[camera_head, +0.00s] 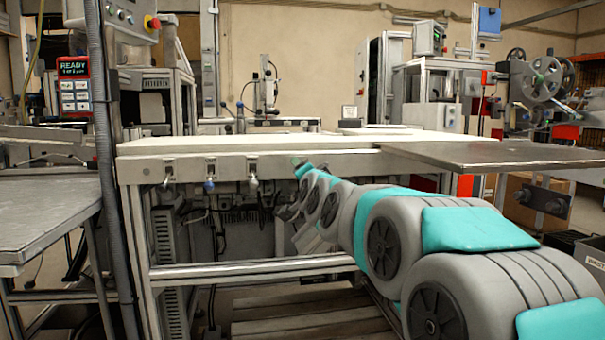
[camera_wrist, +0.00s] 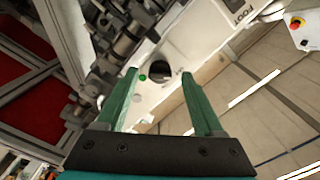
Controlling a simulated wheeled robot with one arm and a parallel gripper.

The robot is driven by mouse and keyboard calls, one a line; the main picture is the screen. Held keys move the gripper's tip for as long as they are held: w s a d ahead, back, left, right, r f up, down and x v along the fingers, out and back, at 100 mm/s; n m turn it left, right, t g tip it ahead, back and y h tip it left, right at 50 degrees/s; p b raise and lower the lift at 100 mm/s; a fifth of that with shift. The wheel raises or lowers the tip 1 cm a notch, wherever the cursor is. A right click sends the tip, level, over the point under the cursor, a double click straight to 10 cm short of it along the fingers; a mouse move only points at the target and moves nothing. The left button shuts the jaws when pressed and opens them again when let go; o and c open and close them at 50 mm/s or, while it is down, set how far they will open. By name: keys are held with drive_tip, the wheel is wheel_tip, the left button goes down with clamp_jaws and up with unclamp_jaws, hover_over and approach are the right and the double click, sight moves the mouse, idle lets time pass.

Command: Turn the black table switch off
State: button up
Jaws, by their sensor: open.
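A dark, rounded knob (camera_wrist: 160,73), which looks like the black switch, sits on a pale panel (camera_wrist: 186,40) in the wrist view. A small green button or light (camera_wrist: 142,77) is just left of it. My gripper (camera_wrist: 158,75) is open, and the knob appears between its two green fingertips. I cannot tell how far the fingers are from it or which way the switch is set. In the head view my arm reaches to the table's front edge, and my gripper (camera_head: 301,163) is small and partly hidden there.
The white worktable (camera_head: 230,140) has several small fittings along its front, including a blue-tipped one (camera_head: 209,184). A grey metal plate (camera_head: 490,153) overhangs at right. A metal side table (camera_head: 45,215) stands at left. Cables hang below the worktable.

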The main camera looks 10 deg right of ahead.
drive_tip(key=s, duration=0.6)
drive_tip(key=shift+s, duration=0.25)
drive_tip(key=s+a+f+n+g+y+p, duration=0.3)
drive_tip(key=s+f+n+g, duration=0.5)
drive_tip(key=s+f, duration=0.95)
drive_tip(key=s+d+f+n+g+h+p, duration=0.1)
drive_tip(key=s+f+g, duration=0.3)
drive_tip(key=s, duration=0.5)
drive_tip(key=s+d+f+n+g+h+p, duration=0.1)
drive_tip(key=s+f+g, duration=0.3)
drive_tip(key=s, duration=0.6)
drive_tip(key=s+d+f+g+h+p, duration=0.1)
drive_tip(key=s+f+g+p, duration=0.1)
drive_tip(key=s, duration=0.8)
wheel_tip(320, 180, down, 2)
drive_tip(key=shift+s+d+f+n+g, duration=0.15)
drive_tip(key=shift+n+g, duration=0.25)
drive_tip(key=shift+g, duration=0.5)
